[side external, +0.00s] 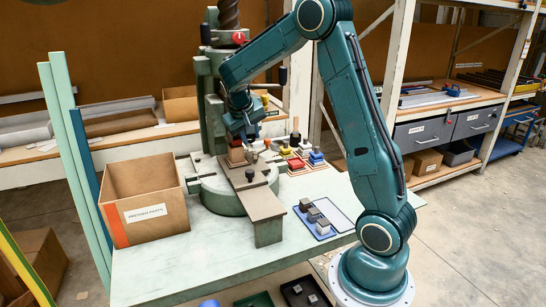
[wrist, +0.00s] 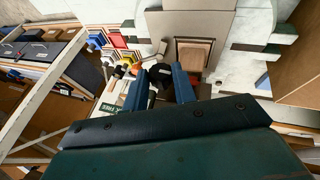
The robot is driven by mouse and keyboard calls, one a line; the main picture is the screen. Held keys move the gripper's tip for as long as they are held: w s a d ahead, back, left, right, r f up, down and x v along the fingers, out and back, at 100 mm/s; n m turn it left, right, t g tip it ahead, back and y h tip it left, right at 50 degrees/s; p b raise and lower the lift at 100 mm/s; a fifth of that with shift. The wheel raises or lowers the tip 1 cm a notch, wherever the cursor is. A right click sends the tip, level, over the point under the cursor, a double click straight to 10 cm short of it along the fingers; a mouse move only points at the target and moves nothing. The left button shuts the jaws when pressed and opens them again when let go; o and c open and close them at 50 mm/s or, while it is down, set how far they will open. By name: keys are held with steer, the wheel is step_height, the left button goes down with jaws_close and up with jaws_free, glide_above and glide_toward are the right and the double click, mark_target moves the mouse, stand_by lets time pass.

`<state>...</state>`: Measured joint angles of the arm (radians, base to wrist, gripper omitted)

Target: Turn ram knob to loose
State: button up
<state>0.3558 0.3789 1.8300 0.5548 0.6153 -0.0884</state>
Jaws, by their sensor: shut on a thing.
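A red knob (side external: 240,37) with a pale mark sits high on the green press, beside the screw; I take it for the ram knob. Its setting is too small to read. My gripper (side external: 243,135) is well below it, pointing down over the press bed, and does not touch it. In the wrist view my gripper (wrist: 160,80) has its two blue fingers on either side of a dark rounded thing (wrist: 160,72), shut on it. What this thing is I cannot tell. A reddish-brown block (side external: 237,156) stands on the press bed below the gripper.
An open cardboard box (side external: 145,200) stands left of the press. A flat plate (side external: 250,198) extends toward the front. Coloured blocks (side external: 298,163) and a blue tray with grey blocks (side external: 315,220) lie to the right. The front left of the table is clear.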

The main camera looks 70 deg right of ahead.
steer(key=shift+w+a+g+h, duration=0.1)
steer(key=shift+a+g+h, duration=0.05)
steer(key=shift+g+h, duration=0.25)
stand_by(0.4)
steer(key=o, duration=1)
steer(key=v, duration=1.3)
steer(key=shift+a+r, duration=0.2)
steer(key=shift+a, duration=0.05)
steer(key=shift+a+r, duration=0.1)
